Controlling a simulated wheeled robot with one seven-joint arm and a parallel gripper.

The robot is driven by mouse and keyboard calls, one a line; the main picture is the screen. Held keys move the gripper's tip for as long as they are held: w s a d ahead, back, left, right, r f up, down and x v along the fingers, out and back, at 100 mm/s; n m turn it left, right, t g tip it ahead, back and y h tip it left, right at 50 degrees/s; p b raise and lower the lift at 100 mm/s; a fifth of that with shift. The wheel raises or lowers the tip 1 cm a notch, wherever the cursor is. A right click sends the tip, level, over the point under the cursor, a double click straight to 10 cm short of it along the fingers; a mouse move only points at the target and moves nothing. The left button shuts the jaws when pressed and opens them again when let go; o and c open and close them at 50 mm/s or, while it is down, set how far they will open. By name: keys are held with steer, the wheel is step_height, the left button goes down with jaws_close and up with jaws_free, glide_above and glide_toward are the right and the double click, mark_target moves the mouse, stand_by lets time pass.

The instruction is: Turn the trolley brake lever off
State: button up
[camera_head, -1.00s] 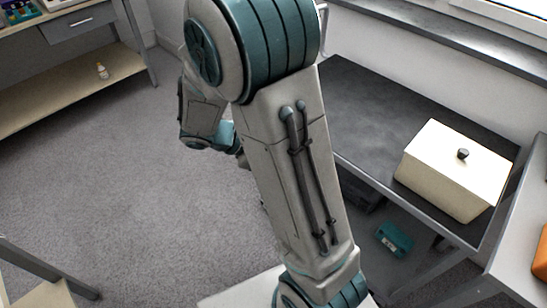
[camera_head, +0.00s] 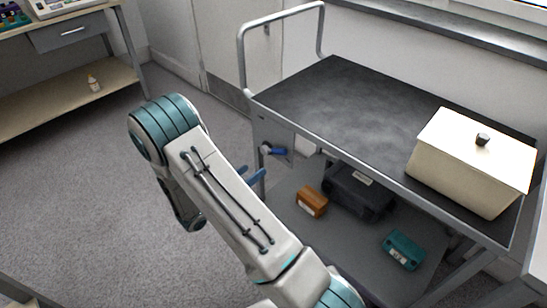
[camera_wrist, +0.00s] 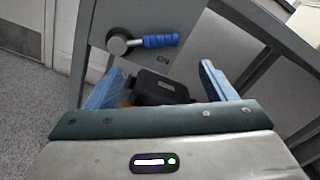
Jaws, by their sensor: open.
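The trolley (camera_head: 300,110) has a dark top and a grey frame. Its brake lever (camera_head: 275,151) is on the end panel, with a blue grip and a round metal pivot. In the wrist view the lever (camera_wrist: 160,41) lies nearly level, its grip pointing right from the pivot. A small mark that looks like "ON" is just below the grip. My gripper (camera_wrist: 160,84) is open and empty, its two blue fingers apart below the lever in that picture. In the head view my gripper (camera_head: 252,178) is partly hidden by my arm, close to the lever.
A cream lidded box (camera_head: 470,165) sits on the trolley top. The lower shelf holds an orange-brown box (camera_head: 312,201), a dark case (camera_head: 358,190) and a teal box (camera_head: 404,250). A bench (camera_head: 70,100) stands at the far left. The carpet between is clear.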

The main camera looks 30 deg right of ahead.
mark_target(277, 152)
steer(key=b+x, duration=0.1)
steer(key=x, duration=1)
steer(key=c, duration=1.4)
